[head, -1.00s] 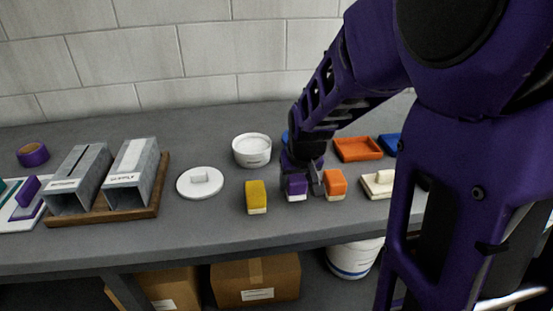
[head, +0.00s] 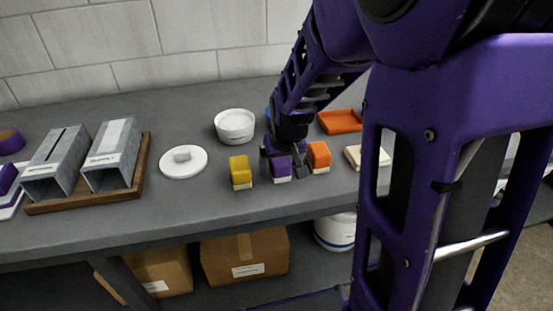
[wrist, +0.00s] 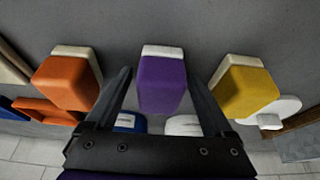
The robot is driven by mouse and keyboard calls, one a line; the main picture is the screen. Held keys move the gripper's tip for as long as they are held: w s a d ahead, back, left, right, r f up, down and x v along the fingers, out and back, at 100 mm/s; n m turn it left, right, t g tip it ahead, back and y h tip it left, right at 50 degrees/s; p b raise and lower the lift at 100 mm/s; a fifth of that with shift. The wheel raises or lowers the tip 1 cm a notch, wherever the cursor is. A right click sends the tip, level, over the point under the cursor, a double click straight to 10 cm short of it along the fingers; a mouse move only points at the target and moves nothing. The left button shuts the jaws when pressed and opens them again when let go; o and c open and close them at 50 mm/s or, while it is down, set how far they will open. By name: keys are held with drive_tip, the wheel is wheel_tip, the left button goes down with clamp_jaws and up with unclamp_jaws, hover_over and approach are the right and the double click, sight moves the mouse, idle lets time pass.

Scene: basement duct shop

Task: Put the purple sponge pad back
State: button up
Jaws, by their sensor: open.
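The purple sponge pad (head: 281,169) is a small purple block with a white base, standing on the grey bench between a yellow block (head: 240,172) and an orange block (head: 319,156). My gripper (head: 283,174) is open over it, pointing down, with a finger on either side. In the wrist view the purple sponge pad (wrist: 162,85) lies between the two spread fingers of my gripper (wrist: 160,80), with gaps on both sides. The fingers do not look closed on it.
A white round tub (head: 235,126) and a white lidded disc (head: 183,161) stand to the left. Two grey ducts (head: 112,155) sit on a wooden tray (head: 143,168) further left. An orange tray (head: 341,121) and a cream block (head: 366,157) are to the right. A blue thing behind my gripper is mostly hidden.

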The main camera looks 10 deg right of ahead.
drive_tip(key=p+v, duration=0.8)
drive_tip(key=v, duration=0.4)
drive_tip(key=shift+r+p, duration=0.2)
drive_tip(key=shift+p, duration=0.2)
